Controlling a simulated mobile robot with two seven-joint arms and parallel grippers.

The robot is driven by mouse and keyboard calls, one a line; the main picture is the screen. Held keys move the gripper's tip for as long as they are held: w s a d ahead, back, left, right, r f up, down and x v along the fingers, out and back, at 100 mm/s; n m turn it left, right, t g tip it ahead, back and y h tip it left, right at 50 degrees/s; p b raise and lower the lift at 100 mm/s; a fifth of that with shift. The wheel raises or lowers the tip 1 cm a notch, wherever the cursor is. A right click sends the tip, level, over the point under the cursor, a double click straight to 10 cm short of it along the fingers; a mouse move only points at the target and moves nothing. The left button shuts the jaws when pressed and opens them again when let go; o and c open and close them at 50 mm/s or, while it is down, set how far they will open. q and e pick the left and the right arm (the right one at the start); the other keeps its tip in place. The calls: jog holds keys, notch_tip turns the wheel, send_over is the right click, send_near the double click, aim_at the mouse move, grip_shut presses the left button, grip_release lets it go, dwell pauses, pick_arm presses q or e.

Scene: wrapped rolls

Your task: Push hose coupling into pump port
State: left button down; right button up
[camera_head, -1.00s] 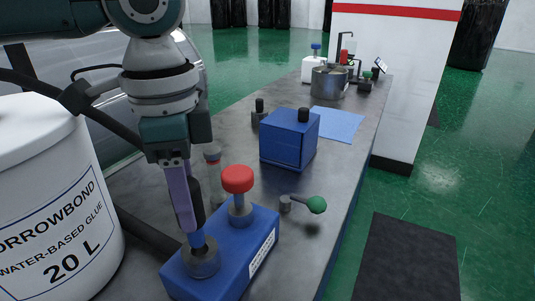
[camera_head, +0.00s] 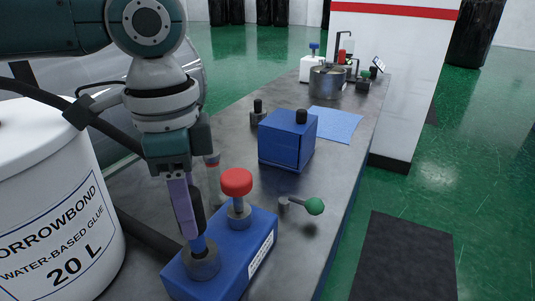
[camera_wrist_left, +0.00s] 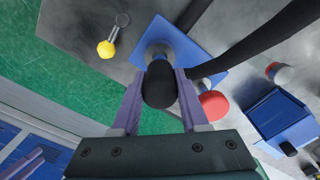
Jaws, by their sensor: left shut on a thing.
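My left gripper (camera_head: 190,214) points down over the blue pump block (camera_head: 236,262) and is shut on the black hose coupling (camera_head: 198,208). The coupling's blue lower end is at the mouth of the grey round pump port (camera_head: 203,265). I cannot tell how deep it sits. In the left wrist view the purple fingers (camera_wrist_left: 160,98) flank the black coupling (camera_wrist_left: 160,84), with the grey port partly hidden behind it. Two purple prongs (camera_wrist_left: 24,163) at that view's lower left may be my right gripper; their state is unclear.
A red knob (camera_head: 237,182) stands on the pump block beside the port. A green-ended lever (camera_head: 314,206) is to its right. A blue box (camera_head: 287,141) is farther back. A white glue bucket (camera_head: 50,200) stands close on the left. A dark hose (camera_wrist_left: 245,45) crosses the wrist view.

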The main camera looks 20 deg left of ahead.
pick_arm(q)
jog(key=shift+f, duration=0.65)
dwell(1.0)
jog(key=shift+f, duration=1.2)
dwell(0.5)
jog(key=shift+c, duration=1.7)
grip_release()
